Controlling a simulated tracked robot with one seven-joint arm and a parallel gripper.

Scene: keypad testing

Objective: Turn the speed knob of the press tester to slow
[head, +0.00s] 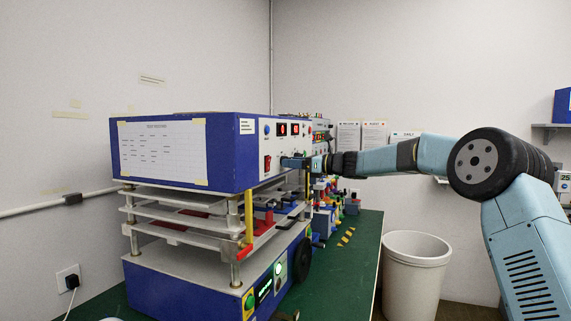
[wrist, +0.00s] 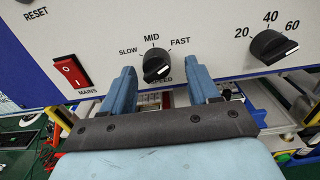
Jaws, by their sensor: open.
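The press tester (head: 228,150) is a blue and white machine on a green bench, at left of centre in the head view. In the wrist view its black speed knob (wrist: 156,65) sits on the white panel, with SLOW to the left, MID above and FAST to the right. A white mark shows on the knob's lower right side; I cannot tell which setting it selects. My gripper (wrist: 161,74) is open, its blue fingers standing either side of the knob's lower part with gaps. In the head view my gripper (head: 298,162) is at the panel, and the knob is hidden.
A red MAINS switch (wrist: 72,71) is left of the speed knob. A second black knob (wrist: 272,46), marked 20, 40 and 60, is to the right. Metal plates and posts (head: 185,216) lie below the panel. A white bin (head: 415,262) stands beside the bench.

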